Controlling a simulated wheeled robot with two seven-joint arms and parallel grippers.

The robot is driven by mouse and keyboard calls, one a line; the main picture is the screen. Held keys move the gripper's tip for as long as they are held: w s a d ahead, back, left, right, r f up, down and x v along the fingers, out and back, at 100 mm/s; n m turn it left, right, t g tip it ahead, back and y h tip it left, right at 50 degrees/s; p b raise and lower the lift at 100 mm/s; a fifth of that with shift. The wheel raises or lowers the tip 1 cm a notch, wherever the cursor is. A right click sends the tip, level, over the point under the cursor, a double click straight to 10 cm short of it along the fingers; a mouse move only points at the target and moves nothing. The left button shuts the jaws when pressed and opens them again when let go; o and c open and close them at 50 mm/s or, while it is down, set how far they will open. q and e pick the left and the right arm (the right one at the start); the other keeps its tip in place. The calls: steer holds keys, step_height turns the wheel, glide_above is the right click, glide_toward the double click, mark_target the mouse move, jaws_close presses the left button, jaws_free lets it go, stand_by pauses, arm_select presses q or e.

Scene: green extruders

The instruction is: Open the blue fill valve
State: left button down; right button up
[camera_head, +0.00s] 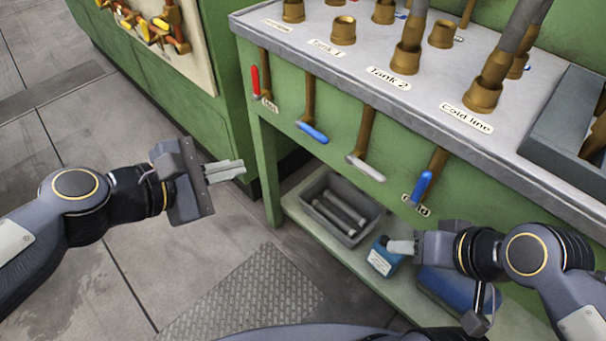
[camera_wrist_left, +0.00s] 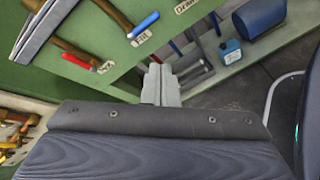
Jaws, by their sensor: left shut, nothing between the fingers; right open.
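The blue fill valve handle (camera_head: 312,132) hangs angled to the right on a brown stem (camera_head: 308,95), on the green front of the workbench. In the left wrist view the blue handle (camera_wrist_left: 145,23) has a "Fill" label (camera_wrist_left: 141,38) beside it. My left gripper (camera_head: 238,171) is shut and empty, in the air to the left of and below the handle, apart from it. In the left wrist view its fingers (camera_wrist_left: 155,66) are together, below the blue handle. My right gripper (camera_head: 392,246) is at the lower right, in front of the lower shelf; its jaws are open.
A red-handled valve (camera_head: 255,80) is left of the fill valve. A white-handled valve (camera_head: 365,168) and another blue-handled valve (camera_head: 423,187) are to its right. A grey bin (camera_head: 318,219) and blue container (camera_head: 381,262) stand on the lower shelf. Floor below my left gripper is clear.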

mark_target(312, 132)
arm_select(q)
steer(key=w+d+f+n+t+b, duration=0.1)
steer(key=w+d+f+n+b, duration=0.2)
steer(key=f+n+b, duration=0.5)
steer(key=shift+w+d+f+n+h, duration=0.2)
steer(key=shift+w+d+n+h, duration=0.15)
steer(key=shift+w, duration=0.35)
arm_select(e)
step_height(312, 132, down, 10)
steer(key=shift+f, duration=0.2)
steer(key=shift+f, duration=0.1)
arm_select(q)
steer(key=w+d+b, duration=0.1)
steer(key=w+d, duration=0.6)
steer(key=d, duration=0.1)
steer(key=shift+w+d+b, duration=0.25)
steer(key=shift+d+b, duration=0.05)
steer(key=shift+d, duration=0.1)
arm_select(e)
steer(key=shift+f, duration=0.8)
